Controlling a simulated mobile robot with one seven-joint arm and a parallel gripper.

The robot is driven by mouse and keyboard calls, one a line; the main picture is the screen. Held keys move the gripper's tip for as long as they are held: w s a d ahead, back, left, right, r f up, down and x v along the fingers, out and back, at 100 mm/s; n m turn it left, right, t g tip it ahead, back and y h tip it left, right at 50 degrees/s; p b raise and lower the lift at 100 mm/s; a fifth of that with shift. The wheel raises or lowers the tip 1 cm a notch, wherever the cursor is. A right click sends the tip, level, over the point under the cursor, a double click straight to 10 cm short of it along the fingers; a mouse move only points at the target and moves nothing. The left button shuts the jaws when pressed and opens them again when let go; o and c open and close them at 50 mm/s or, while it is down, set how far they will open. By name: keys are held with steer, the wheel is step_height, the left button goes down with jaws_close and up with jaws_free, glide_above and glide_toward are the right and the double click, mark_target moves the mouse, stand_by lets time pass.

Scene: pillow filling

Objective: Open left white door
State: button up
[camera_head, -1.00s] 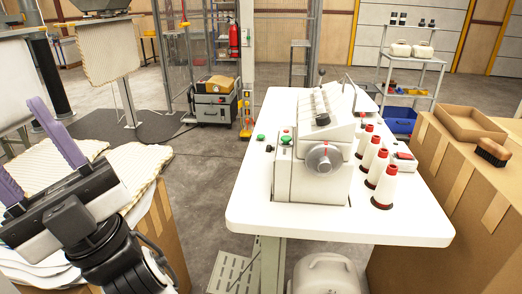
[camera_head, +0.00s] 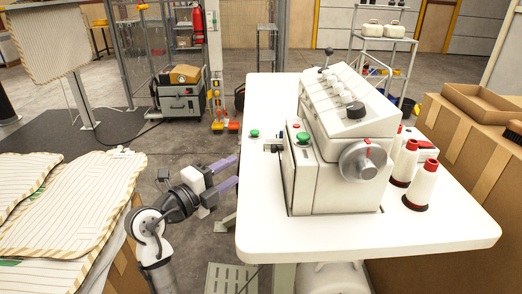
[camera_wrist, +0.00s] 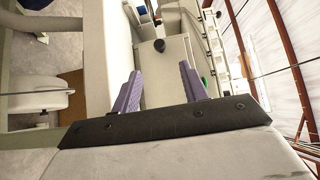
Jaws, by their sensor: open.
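The white sewing machine (camera_head: 335,180) stands on the white table (camera_head: 400,225). My gripper (camera_head: 238,170) has two purple fingers, spread apart and empty. In the head view it is at the table's left edge, left of the machine and pointing toward it. In the wrist view, my gripper (camera_wrist: 160,70) faces a pale flat panel (camera_wrist: 166,68) with a black knob (camera_wrist: 159,45), which looks like the left white door. The knob is beyond the fingertips, with no visible contact. The door's face is mostly hidden in the head view.
Red-and-white thread cones (camera_head: 422,187) stand right of the machine. Striped pillow covers (camera_head: 85,205) lie at the left. A cardboard box (camera_head: 470,140) is at the right. The table's left edge is close to my gripper.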

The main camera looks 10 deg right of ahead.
steer(key=p+x, duration=0.5)
steer(key=x, duration=0.7)
steer(key=shift+d, duration=0.45)
steer(key=shift+w+d+f, duration=0.1)
steer(key=shift+w+d, duration=0.2)
steer(key=shift+d, duration=0.2)
jaws_close()
